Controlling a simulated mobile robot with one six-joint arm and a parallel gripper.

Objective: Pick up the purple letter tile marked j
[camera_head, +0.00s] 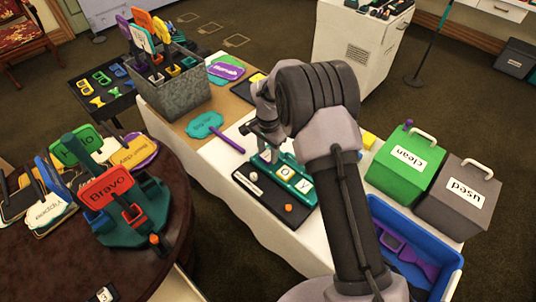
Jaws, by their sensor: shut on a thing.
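My gripper (266,156) is above the far end of a teal rack (292,181) on the white-covered table. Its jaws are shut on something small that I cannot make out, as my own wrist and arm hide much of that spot. The rack carries pale tiles, one marked O (285,172) and another that looks like Y (304,186). No purple tile marked j can be made out in this view.
A black tray (262,206) under the rack holds a small white piece and an orange piece (288,208). Green (405,160) and grey (457,200) boxes and a blue bin (455,275) stand right. A metal planter (172,98) of signs stands at back left.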

